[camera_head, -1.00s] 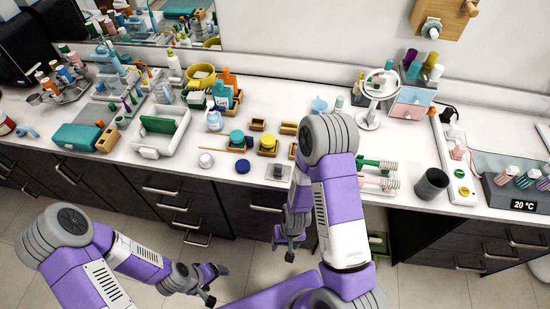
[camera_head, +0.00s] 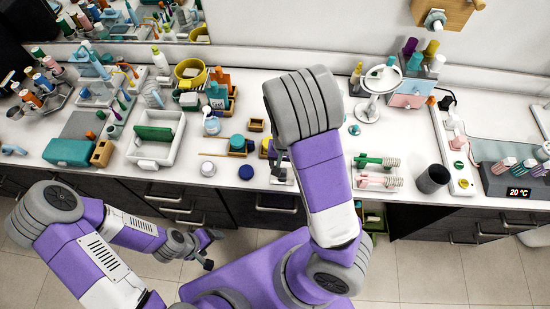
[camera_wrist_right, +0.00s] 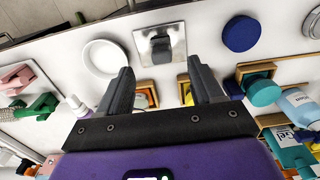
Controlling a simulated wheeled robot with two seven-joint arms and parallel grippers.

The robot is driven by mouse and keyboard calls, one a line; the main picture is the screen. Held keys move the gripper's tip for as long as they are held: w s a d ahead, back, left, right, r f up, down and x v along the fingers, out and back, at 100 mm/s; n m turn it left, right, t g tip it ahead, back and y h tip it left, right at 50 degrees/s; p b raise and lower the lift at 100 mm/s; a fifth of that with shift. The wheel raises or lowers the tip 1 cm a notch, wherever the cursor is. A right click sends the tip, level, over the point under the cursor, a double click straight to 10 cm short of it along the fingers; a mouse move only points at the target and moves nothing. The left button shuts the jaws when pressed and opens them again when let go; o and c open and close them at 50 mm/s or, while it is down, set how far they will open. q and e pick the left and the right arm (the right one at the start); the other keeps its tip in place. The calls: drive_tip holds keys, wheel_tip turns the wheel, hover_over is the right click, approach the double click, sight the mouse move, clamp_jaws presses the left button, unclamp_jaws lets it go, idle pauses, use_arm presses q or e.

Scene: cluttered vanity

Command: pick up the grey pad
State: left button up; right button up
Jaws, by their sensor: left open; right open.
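The grey pad (camera_wrist_right: 159,44) looks like a small dark grey square on a paler, shiny square plate. In the right wrist view it lies on the white counter, ahead of my right fingertips. My right gripper (camera_wrist_right: 163,78) is open and empty, its two fingers apart, with the pad beyond the gap between them. In the head view my right arm reaches over the counter's front part and largely hides the pad and that gripper. My left gripper (camera_head: 211,250) is open and empty, low in front of the drawers, away from the counter top.
A blue round lid (camera_wrist_right: 240,33) and a white round dish (camera_wrist_right: 100,58) flank the pad. Small wooden trays (camera_wrist_right: 147,92) lie behind it.

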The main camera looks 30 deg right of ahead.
sight(283, 171)
drive_tip(key=f, duration=0.2)
drive_tip(key=f+b, duration=0.1)
drive_tip(key=f, duration=0.1)
drive_tip(key=f+b, duration=0.1)
drive_tip(key=f, duration=0.1)
drive_tip(key=shift+w+d+f, duration=0.15)
drive_tip(key=shift+w+f, duration=0.1)
drive_tip(key=shift+w, duration=0.05)
drive_tip(key=shift+w+f, duration=0.1)
drive_tip(key=shift+f, duration=0.4)
drive_tip(key=c, duration=1.1)
